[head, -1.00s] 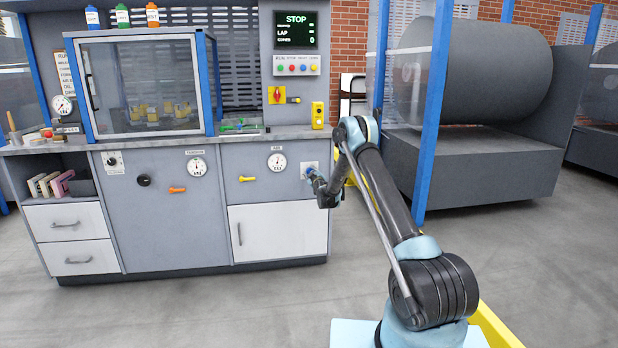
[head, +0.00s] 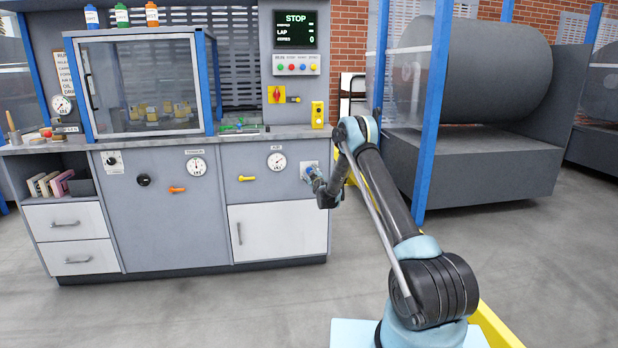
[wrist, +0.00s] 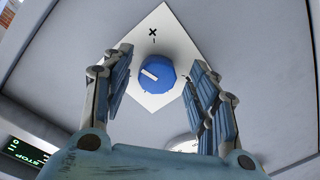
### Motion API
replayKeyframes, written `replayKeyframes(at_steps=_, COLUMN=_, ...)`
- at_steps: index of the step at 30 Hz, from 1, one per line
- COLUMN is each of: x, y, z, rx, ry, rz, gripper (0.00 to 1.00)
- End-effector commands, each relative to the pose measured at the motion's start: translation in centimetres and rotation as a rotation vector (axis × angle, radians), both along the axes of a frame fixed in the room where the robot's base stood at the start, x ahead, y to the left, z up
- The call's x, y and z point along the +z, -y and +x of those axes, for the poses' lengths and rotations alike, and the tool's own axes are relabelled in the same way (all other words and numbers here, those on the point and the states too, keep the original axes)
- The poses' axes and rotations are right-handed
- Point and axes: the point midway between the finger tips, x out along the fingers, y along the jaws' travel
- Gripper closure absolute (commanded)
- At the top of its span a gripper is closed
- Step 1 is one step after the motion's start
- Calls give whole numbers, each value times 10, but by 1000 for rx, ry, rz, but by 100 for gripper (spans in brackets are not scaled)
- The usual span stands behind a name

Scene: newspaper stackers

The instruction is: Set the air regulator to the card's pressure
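The blue regulator knob (wrist: 157,76) with a white pointer line sits on a white square plate (wrist: 152,28) in the wrist view. The plate has a small black mark above the knob. My gripper (wrist: 159,62) is open, its fingers on either side of the knob with gaps visible.
A TENSION gauge (head: 197,167) and an orange lever (head: 177,189) are farther left on the cabinet front. A yellow lever (head: 247,178) is below left of the AIR gauge. A yellow button box (head: 318,114) stands above the knob. The floor before the cabinet is clear.

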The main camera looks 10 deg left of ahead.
Motion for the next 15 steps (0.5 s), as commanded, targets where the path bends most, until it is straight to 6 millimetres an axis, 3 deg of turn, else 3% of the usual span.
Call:
replayKeyframes(at_steps=9, x=1, y=0, z=-3, rx=0, ry=1, rz=0, gripper=46)
replayKeyframes(at_steps=15, x=2, y=8, z=-26, rx=0, ry=2, rz=-1, gripper=46)
